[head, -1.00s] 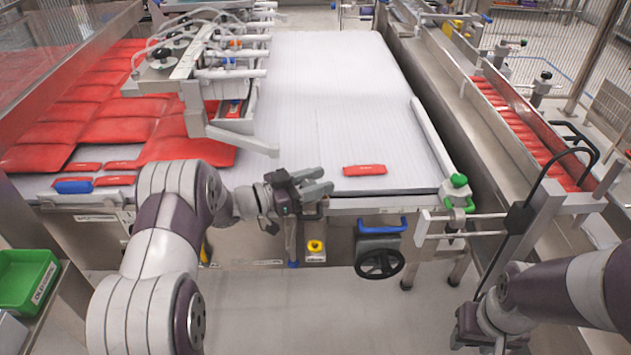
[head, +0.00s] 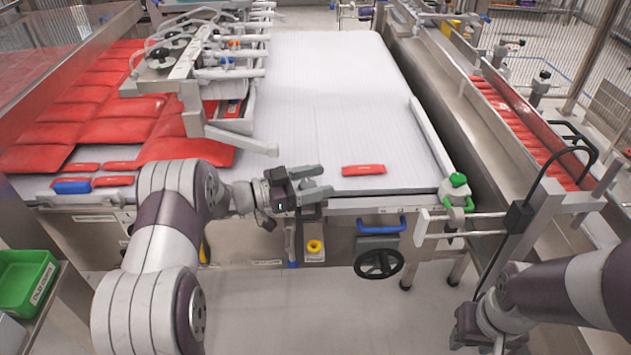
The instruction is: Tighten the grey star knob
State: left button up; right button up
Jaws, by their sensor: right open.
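I cannot make out a grey star knob for certain. A green knob (head: 458,180) sits on a metal bracket at the belt's front right corner, with unclear grey fittings below it. My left gripper (head: 318,182) is over the front edge of the belt, left of that bracket. Its two grey fingers are apart with nothing visible between them. My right gripper (head: 482,335) is low at the bottom right, below and apart from the bracket. It is open, and its fingertips are hard to see.
A red packet (head: 363,170) lies on the white belt (head: 330,100). A black handwheel (head: 379,264) and a blue handle (head: 381,224) are on the front panel. A metal rail with a black cable (head: 541,170) stands at right. A green bin (head: 25,283) is at left.

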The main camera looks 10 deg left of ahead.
pick_arm(q)
jog(key=b+v, duration=0.1)
jog(key=v, duration=1.1)
jog(key=shift+s+a, duration=0.15)
jog(key=shift+a, duration=0.15)
